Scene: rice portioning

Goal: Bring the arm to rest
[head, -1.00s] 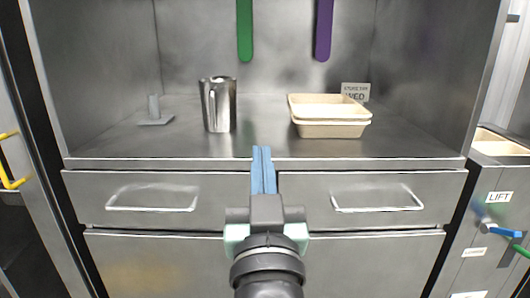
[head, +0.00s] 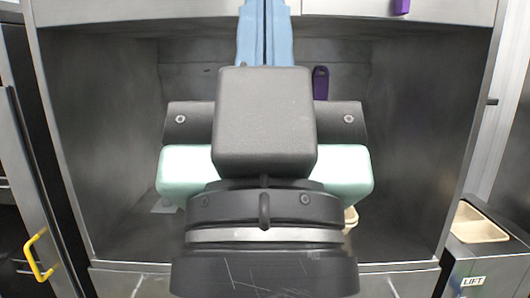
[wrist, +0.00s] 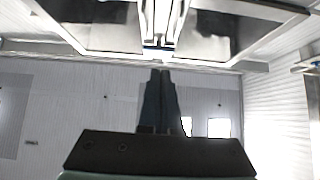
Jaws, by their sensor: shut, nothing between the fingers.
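My gripper (head: 265,32) stands upright and large in the middle of the head view, close to the camera. Its two blue fingers are together with nothing between them, pointing up past the top of the niche. In the wrist view my gripper (wrist: 162,74) shows its fingers side by side, dark against a pale wall and ceiling fittings.
A purple strip (head: 320,83) hangs at the back of the niche. A sliver of a beige container (head: 350,219) shows right of my wrist. A yellow handle (head: 38,258) is at the lower left. A cabinet labelled LIFT (head: 473,281) with a beige tray (head: 478,226) stands at right.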

